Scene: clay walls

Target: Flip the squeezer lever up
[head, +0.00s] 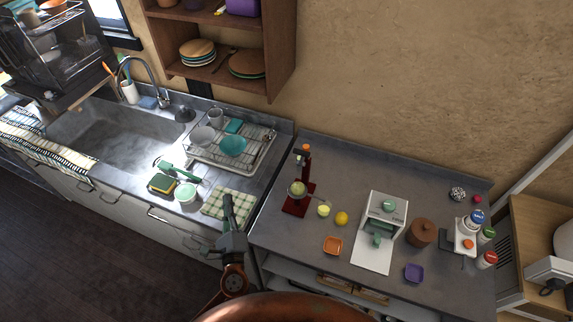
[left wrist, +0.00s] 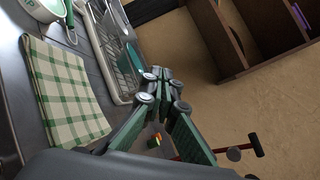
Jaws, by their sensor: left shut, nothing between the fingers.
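The squeezer (head: 305,172) is a dark red upright press on the left part of the grey counter. An orange-tipped piece shows at its top, and a pale green round part (head: 298,189) sits in front of its post. I cannot tell the lever's exact angle. In the left wrist view, a red bar with a dark handle (left wrist: 255,145), likely part of the squeezer, shows at lower right, partly hidden by the fingers. My left gripper (head: 228,198) is shut and empty, left of the squeezer and apart from it; its fingers (left wrist: 160,74) meet. My right gripper is out of view.
A yellow lemon (head: 341,218), a cut fruit half (head: 323,210) and an orange dish (head: 333,246) lie near the squeezer. A white machine (head: 385,215) stands to the right. A checked cloth (head: 222,203) and dish rack (head: 262,148) are left.

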